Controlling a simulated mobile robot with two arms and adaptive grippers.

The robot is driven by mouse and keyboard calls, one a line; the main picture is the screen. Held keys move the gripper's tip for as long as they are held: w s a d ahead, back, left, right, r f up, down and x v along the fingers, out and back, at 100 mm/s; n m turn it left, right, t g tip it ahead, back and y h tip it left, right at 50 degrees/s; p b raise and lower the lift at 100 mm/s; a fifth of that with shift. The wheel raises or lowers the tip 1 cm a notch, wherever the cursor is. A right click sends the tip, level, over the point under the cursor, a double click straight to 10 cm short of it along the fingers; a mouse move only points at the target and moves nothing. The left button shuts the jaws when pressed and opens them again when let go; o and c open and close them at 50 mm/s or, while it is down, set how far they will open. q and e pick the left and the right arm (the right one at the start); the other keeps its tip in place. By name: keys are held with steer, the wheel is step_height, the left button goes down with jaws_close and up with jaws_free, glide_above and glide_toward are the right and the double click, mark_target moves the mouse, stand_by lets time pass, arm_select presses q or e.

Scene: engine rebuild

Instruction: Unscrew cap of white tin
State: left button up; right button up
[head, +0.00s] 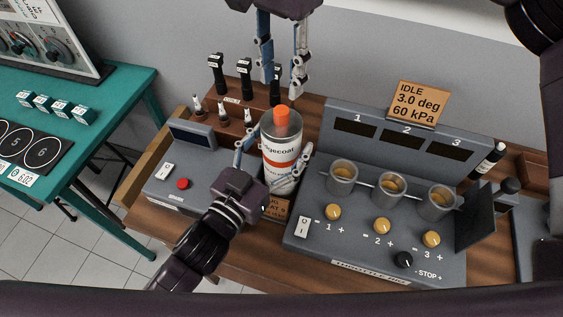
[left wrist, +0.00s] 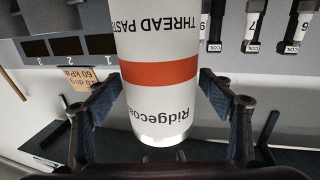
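The white tin (head: 283,150) has an orange band, dark lettering and an orange cap (head: 282,117) on top. It stands upright near the middle of the bench; its base is partly hidden, so I cannot tell whether it rests on anything. My left gripper (head: 277,150) has a finger on each side of the tin, closed against it. The left wrist view shows the tin (left wrist: 158,105) upside down between both fingers (left wrist: 160,105); the cap is out of that view. My right gripper (head: 283,88) points down above the cap, fingers apart and empty.
A grey throttle console (head: 300,225) with three cups stands right of the tin, a sign (head: 418,104) behind it. A grey box with a red button (head: 183,183) is at left. Black coils (head: 216,75) and small plugs stand behind. A teal table (head: 130,88) is further left.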

mark_target(281, 110)
arm_select(q)
jaws_close()
arm_select(e)
steer(key=m, duration=2.8)
steer(key=shift+m, duration=0.3)
steer(key=m, duration=1.1)
steer(key=shift+m, duration=0.3)
steer(key=shift+f, duration=4)
